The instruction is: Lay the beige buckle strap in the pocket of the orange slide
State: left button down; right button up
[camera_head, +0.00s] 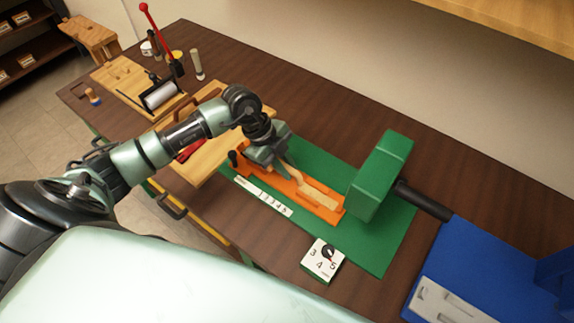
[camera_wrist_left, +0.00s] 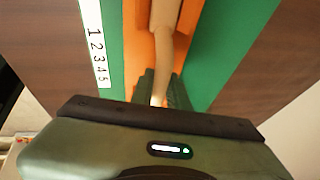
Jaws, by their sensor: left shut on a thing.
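The beige buckle strap (camera_head: 318,194) lies along the orange slide (camera_head: 327,213), its wider end toward the green block. My left gripper (camera_head: 279,163) is shut on the strap's narrow end, over the left part of the slide. In the left wrist view the strap (camera_wrist_left: 162,40) runs up from between my left fingers (camera_wrist_left: 160,90), over the orange slide (camera_wrist_left: 136,50). The slide's pocket is largely covered by the strap and gripper. I cannot tell whether the whole strap rests inside it. My right gripper is not in view.
A green press block (camera_head: 380,175) stands at the slide's right end on a green base (camera_head: 385,245). A numbered scale (camera_head: 263,197) and a dial box (camera_head: 322,260) are in front. Boards and a red-handled tool (camera_head: 160,35) lie left. A blue machine (camera_head: 500,270) stands right.

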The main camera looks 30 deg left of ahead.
pick_arm(q)
jog(key=c, duration=1.4)
grip_release()
jog(key=shift+o, duration=0.2)
jog(key=shift+r, duration=0.1)
jog(key=shift+a+r, duration=0.2)
jog(key=shift+r, duration=0.05)
jog(key=b+v, duration=0.2)
jog(key=v, duration=0.9)
jog(key=shift+r, duration=0.15)
jog(key=shift+s, duration=0.1)
